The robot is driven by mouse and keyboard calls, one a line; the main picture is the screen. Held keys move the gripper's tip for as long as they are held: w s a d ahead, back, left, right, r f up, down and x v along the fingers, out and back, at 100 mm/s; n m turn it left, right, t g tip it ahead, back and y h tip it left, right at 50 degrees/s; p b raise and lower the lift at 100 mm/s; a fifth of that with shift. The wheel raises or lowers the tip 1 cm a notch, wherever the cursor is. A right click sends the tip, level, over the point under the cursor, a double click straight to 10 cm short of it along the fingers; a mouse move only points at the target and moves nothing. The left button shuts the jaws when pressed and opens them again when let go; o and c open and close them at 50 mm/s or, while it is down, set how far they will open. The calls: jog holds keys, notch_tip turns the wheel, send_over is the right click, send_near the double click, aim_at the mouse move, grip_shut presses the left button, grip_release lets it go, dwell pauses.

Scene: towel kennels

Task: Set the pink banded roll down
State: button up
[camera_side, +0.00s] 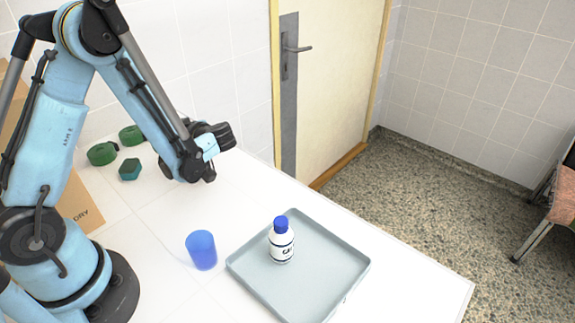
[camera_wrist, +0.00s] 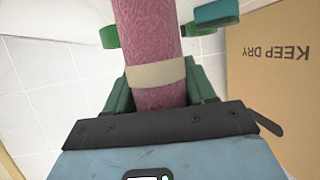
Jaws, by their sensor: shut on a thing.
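The pink banded roll (camera_wrist: 148,35) shows in the wrist view as a textured pink cylinder with a cream band (camera_wrist: 157,74) around it. My gripper (camera_wrist: 160,82) is shut on it, with one green finger on each side near the band. The roll's upper end runs out of the wrist view. In the side view my gripper (camera_side: 213,140) is above the white table, near its back edge by the wall. I cannot make out the roll there.
Green ring-like items (camera_side: 103,153) and a dark green block (camera_side: 130,169) lie on the table left of my gripper. A blue cup (camera_side: 201,250) and a grey tray (camera_side: 340,294) holding a white bottle (camera_side: 281,243) stand in front. A cardboard box (camera_wrist: 282,85) is close by. Table beyond the tray is clear.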

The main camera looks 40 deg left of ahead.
jog(key=shift+f, duration=0.1)
jog(key=o, duration=1.2)
jog(key=shift+s+d+r+m+t+h, duration=0.25)
jog(key=shift+d+r+m+t+h, duration=1.65)
jog(key=shift+d+m, duration=1.45)
jog(key=shift+s+d+r+m+t+h, duration=0.2)
jog(key=shift+d+r+m+t+h, duration=1)
jog(key=shift+d+m+h, duration=1.75)
jog(key=shift+s+d+r+m+t+h, duration=0.25)
jog(key=shift+d+r+m+t+h, duration=1.45)
jog(key=shift+d+m, duration=2.05)
